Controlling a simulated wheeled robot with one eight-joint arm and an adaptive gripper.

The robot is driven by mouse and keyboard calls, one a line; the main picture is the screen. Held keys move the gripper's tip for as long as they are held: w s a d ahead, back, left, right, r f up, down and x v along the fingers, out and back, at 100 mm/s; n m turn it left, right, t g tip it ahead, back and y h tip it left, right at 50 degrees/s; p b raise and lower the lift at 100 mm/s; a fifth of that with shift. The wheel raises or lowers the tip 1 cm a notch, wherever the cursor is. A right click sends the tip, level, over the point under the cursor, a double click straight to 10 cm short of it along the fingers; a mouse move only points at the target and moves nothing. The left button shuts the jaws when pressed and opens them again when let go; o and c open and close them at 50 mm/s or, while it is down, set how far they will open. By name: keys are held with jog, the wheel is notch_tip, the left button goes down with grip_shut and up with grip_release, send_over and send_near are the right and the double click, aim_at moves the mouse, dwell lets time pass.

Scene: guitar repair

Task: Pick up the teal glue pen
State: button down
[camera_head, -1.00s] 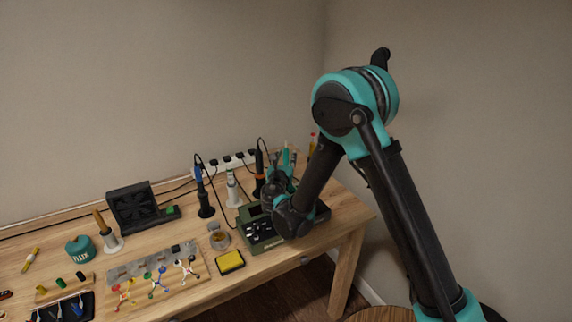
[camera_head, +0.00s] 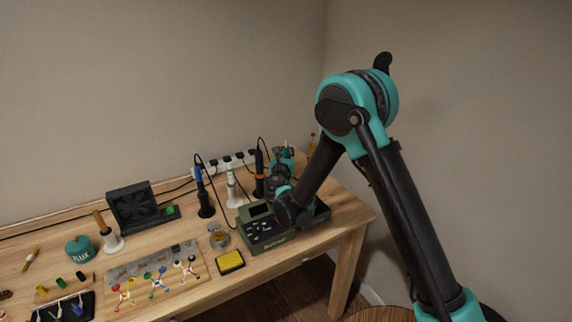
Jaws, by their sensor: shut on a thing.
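My gripper (camera_head: 284,157) is at the back right of the workbench, beyond the green soldering station, pointing away from the camera. My own wrist and forearm hide much of it. It is shut on the teal glue pen (camera_head: 286,145), of which only a small upper part shows between or just above the fingers. The pen's lower part is hidden, so I cannot tell whether it touches the bench.
The green station (camera_head: 262,235) stands in front of my wrist. Soldering irons in stands, one blue (camera_head: 200,185) and one orange (camera_head: 259,165), are left of the gripper. A yellow-red bottle (camera_head: 312,141) is close on the right. The bench's right front corner (camera_head: 350,215) is clear.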

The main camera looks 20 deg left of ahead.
jog(key=shift+r, duration=0.15)
notch_tip(320, 180, up, 20)
dwell(0.8)
jog(key=c, duration=2)
grip_release()
jog(key=shift+c, duration=0.2)
grip_shut()
jog(key=shift+s+f, duration=0.1)
jog(key=shift+f, duration=0.1)
